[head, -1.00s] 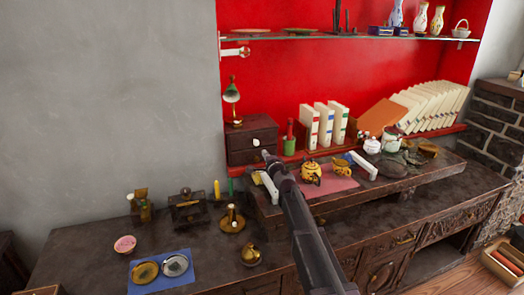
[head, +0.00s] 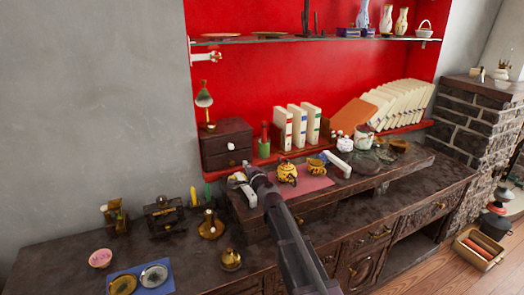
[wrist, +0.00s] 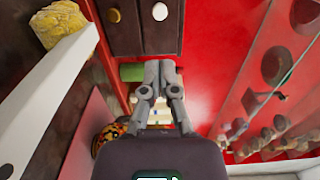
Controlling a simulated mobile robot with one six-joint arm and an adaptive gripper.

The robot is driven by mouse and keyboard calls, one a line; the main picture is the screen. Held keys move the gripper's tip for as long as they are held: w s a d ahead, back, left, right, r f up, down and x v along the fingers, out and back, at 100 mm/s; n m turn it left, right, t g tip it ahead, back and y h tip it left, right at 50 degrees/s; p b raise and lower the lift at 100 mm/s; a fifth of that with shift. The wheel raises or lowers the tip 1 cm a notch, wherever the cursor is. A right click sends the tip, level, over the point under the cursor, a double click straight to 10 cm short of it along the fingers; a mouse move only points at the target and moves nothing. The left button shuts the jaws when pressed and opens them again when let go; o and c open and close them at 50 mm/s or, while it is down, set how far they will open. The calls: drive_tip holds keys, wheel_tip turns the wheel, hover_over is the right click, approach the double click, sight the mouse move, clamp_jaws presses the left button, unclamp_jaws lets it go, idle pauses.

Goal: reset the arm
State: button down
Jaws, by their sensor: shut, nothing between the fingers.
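My arm reaches from the bottom of the head view, and my gripper (head: 241,180) is at its far end, in front of the small dark drawer box. In the wrist view my gripper (wrist: 158,68) has its fingers together with nothing between them. A yellow patterned teapot (head: 287,172) stands on the raised shelf to the right of the gripper; part of it shows at lower left in the wrist view (wrist: 106,138). A second golden pot (head: 316,165) stands beside it on a pink mat (head: 312,185).
White binders (head: 298,127) and a green pot (head: 264,149) are behind the teapots. A white bar (wrist: 40,95) is close at left in the wrist view. A blue mat (head: 130,275) with plates lies at front left.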

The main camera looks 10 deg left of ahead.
drive_tip(key=s+d+f+n+g+h+p, duration=0.3)
drive_tip(key=s+d+n+g+h+p, duration=0.2)
drive_tip(key=s+d, duration=1)
drive_tip(key=s+d+f+n+g+h+p, duration=0.4)
drive_tip(key=s+d+g, duration=0.6)
drive_tip(key=s+d, duration=0.6)
drive_tip(key=d+n+h+p, duration=0.1)
drive_tip(key=d+n+p, duration=0.1)
drive_tip(key=d, duration=0.4)
